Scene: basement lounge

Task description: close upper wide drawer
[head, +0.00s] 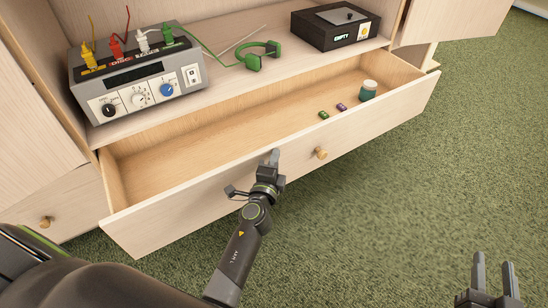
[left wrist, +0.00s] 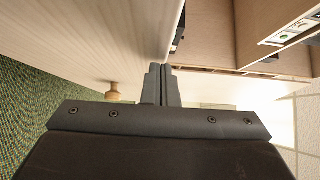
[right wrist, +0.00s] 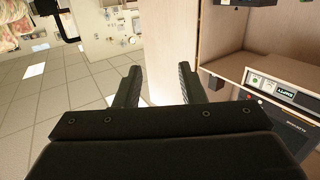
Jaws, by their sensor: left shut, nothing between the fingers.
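The wide wooden drawer (head: 200,199) is pulled out of the cabinet. Its round knob (head: 321,153) is on the front panel; it also shows in the left wrist view (left wrist: 113,91). My left gripper (head: 274,157) is shut and empty at the drawer's front panel, left of the knob; I cannot tell whether it touches the panel. In the left wrist view my left gripper (left wrist: 160,70) has its fingers together beside the panel. My right gripper (head: 493,265) is open and empty over the carpet at lower right; its spread fingers also show in the right wrist view (right wrist: 160,85).
Inside the drawer lie a green jar (head: 368,91), a purple item (head: 341,107) and a green item (head: 324,115). The shelf above holds a grey device with knobs (head: 140,80), green headphones (head: 262,55) and a black box (head: 335,27). Green carpet (head: 400,200) in front is clear.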

